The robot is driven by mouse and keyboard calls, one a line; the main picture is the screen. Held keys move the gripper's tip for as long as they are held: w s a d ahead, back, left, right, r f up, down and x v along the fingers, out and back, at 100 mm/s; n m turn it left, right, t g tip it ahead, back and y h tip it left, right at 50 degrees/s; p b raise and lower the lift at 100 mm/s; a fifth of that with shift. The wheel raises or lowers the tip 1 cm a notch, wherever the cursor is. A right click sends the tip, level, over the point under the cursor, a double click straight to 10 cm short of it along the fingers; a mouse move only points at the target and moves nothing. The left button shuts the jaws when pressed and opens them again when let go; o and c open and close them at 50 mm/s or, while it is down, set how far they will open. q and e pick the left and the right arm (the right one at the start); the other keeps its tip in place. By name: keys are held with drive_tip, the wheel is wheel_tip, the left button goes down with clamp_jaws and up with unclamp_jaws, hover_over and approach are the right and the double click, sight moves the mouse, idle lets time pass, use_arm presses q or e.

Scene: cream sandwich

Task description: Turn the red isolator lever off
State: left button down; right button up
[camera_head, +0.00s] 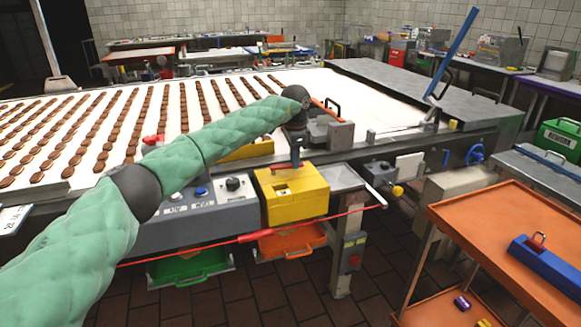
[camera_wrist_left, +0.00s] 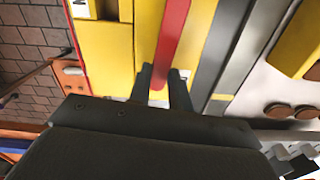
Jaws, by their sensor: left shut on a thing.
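The red isolator lever (camera_wrist_left: 174,35) runs up from between the two dark fingers of my left gripper (camera_wrist_left: 161,75) in the left wrist view. The gripper is shut on it. The lever belongs to a yellow isolator box (camera_head: 296,198) on the front of the conveyor. In the head view my left gripper (camera_head: 296,150) points down at the top of this box, and only a little of the red lever shows there. The fingers and wrist hide the rest. My right gripper is not in view.
A grey control panel (camera_head: 190,222) with knobs adjoins the box on the left. A red cable (camera_head: 335,217) runs in front below it. An orange trolley (camera_head: 490,225) stands at the right. Rows of biscuits lie on the white belt (camera_head: 110,160) behind.

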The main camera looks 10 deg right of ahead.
use_arm(q)
drive_tip(key=shift+w+a+n, duration=0.1)
drive_tip(key=shift+w+n, duration=0.4)
drive_tip(key=shift+n, duration=0.3)
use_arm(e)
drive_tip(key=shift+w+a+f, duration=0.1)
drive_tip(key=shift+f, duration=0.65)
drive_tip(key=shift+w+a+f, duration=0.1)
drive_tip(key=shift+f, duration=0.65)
use_arm(q)
drive_tip(key=c, duration=1.3)
unclamp_jaws()
drive_tip(key=shift+r, duration=0.25)
wheel_tip(320, 180, up, 7)
drive_tip(key=shift+r+b, duration=0.1)
drive_tip(key=shift+b, duration=0.75)
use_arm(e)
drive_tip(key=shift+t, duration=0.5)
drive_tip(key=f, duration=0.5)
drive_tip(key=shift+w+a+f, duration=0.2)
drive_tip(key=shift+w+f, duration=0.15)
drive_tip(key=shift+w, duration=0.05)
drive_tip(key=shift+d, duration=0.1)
